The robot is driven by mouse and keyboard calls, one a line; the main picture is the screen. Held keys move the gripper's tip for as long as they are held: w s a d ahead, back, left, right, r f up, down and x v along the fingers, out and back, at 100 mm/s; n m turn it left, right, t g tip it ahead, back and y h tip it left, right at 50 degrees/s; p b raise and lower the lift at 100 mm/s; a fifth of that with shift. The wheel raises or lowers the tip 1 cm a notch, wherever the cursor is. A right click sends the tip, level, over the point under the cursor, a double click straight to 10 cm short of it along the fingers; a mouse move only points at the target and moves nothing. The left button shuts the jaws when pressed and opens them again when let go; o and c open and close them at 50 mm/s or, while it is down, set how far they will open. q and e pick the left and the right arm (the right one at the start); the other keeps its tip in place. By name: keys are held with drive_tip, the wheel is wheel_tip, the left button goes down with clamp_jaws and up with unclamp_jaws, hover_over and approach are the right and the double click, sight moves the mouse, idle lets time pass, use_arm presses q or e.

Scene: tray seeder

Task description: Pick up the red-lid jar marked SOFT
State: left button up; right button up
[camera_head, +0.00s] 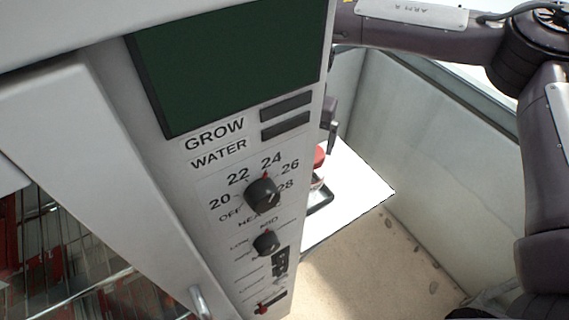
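A red-lid jar (319,157) shows only in part at the right edge of the control panel. Its red lid and a strip of clear body are visible, and the panel hides the rest. Its marking cannot be read. My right arm comes in from the top right and reaches behind the panel. A dark part of what looks like my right gripper (331,125) shows just above the jar, apart from the lid. The panel hides much of it, so its opening cannot be told. My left gripper is not in view.
A large grey cabinet with a control panel (225,170), dark green screen and black knobs fills the left and middle. A dark-edged tray (321,200) sits by the jar on a white surface (355,190). A pale wall (440,170) stands at the right. Wire racks show lower left.

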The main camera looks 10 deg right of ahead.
drive_tip(key=shift+s+d+f, duration=0.9)
drive_tip(key=shift+d+f, duration=0.1)
drive_tip(key=shift+f, duration=0.05)
drive_tip(key=shift+a+f, duration=0.1)
drive_tip(key=shift+f, duration=0.8)
drive_tip(key=shift+w+a+f+p, duration=0.15)
drive_tip(key=shift+f+p, duration=0.1)
drive_tip(key=shift+f, duration=0.35)
drive_tip(key=shift+w+a+f+p, duration=0.1)
drive_tip(key=shift+f+p, duration=0.1)
drive_tip(key=shift+f, duration=0.4)
drive_tip(key=shift+d+f, duration=0.15)
drive_tip(key=shift+f, duration=0.35)
drive_tip(key=c, duration=0.9)
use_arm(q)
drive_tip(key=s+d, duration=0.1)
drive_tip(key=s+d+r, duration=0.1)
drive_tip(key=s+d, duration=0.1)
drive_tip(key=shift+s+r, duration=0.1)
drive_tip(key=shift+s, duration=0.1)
use_arm(e)
drive_tip(key=c, duration=0.5)
